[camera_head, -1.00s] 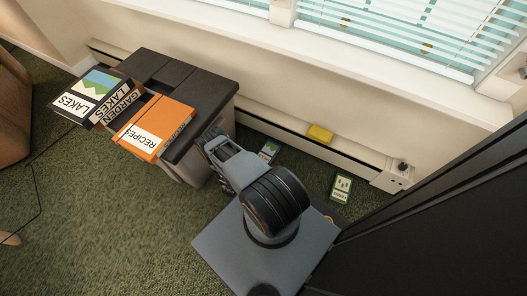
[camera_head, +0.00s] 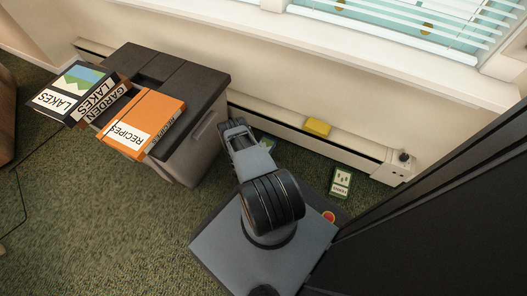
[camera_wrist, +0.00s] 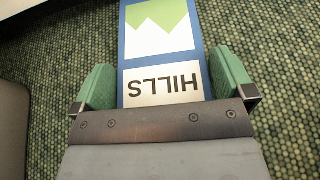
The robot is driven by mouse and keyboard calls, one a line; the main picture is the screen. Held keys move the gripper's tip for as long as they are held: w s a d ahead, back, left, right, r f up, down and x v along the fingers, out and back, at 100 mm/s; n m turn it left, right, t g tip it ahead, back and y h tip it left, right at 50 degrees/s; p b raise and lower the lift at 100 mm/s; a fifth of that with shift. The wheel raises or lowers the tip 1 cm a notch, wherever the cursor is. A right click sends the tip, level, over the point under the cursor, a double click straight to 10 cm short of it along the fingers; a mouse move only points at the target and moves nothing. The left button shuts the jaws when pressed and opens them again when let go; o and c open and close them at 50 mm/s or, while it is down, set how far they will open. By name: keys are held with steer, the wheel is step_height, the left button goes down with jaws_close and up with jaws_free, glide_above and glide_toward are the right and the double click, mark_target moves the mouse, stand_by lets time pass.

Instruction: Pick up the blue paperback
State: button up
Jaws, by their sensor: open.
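The blue paperback (camera_wrist: 160,55) has a blue border, a green and white hill picture and the word HILLS, upside down in the wrist view. It lies on the green carpet. Its far end runs out of the top of that view, and its near end is hidden by my gripper. My gripper (camera_wrist: 166,82) is open, with one green-padded finger on each side of the book and a small gap at both sides.
A grey bin with a dark lid (camera_head: 190,72) stands left of my arm, bearing an orange RECIPES book (camera_head: 150,112) and a LAKES book (camera_head: 72,88). A yellow item (camera_head: 317,127) sits on the baseboard heater (camera_head: 360,150). A small green book (camera_head: 341,182) lies on the carpet at right.

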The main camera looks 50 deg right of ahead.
steer(key=shift+d, duration=0.2)
steer(key=shift+c, duration=0.3)
steer(key=c, duration=0.6)
